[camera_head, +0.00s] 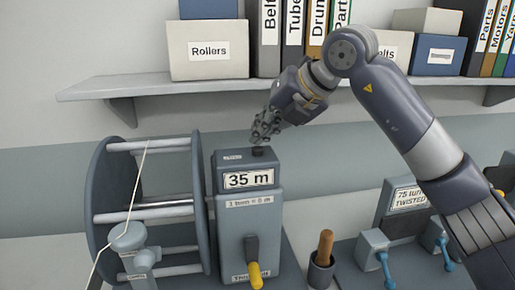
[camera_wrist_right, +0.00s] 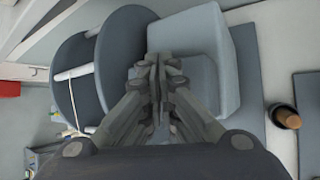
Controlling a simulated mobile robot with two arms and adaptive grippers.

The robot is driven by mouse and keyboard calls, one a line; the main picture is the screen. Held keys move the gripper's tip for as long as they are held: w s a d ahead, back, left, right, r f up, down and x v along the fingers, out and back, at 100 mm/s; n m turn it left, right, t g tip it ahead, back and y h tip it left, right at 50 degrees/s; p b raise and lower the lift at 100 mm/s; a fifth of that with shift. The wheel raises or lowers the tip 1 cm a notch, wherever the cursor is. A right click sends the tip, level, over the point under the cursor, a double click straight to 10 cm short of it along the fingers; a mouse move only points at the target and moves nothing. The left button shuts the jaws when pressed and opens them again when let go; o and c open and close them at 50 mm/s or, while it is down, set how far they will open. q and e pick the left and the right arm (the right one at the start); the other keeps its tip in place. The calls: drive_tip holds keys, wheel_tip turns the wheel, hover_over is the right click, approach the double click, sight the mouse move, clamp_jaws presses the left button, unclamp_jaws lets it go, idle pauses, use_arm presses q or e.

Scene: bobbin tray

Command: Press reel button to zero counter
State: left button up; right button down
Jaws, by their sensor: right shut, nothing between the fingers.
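The counter box (camera_head: 246,205) stands beside the large reel (camera_head: 107,205) and its display reads "35 m". A small dark button (camera_head: 258,151) sits on top of the box. My right gripper (camera_head: 259,140) is shut and empty, pointing down at the button from just above. I cannot tell whether the fingertips touch it. In the right wrist view the shut fingers (camera_wrist_right: 157,62) lie over the top of the counter box (camera_wrist_right: 222,60) and hide the button. The reel (camera_wrist_right: 115,30) shows to their left. My left gripper is not in view.
A crank with a yellow handle (camera_head: 255,274) is on the box's front. A wooden-handled tool stands in a dark cup (camera_head: 321,269) to the right. A twisting device (camera_head: 372,245) with blue handles is further right. A shelf (camera_head: 180,84) with boxes and binders runs behind.

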drive_tip(key=shift+f+b, duration=0.45)
drive_tip(key=shift+f, duration=0.1)
idle(0.4)
drive_tip(key=shift+r, duration=0.1)
drive_tip(key=shift+r+p, duration=0.65)
drive_tip(key=shift+r, duration=0.2)
drive_tip(key=shift+r+p, duration=1.85)
drive_tip(key=shift+r, duration=0.7)
drive_tip(key=shift+f, duration=0.1)
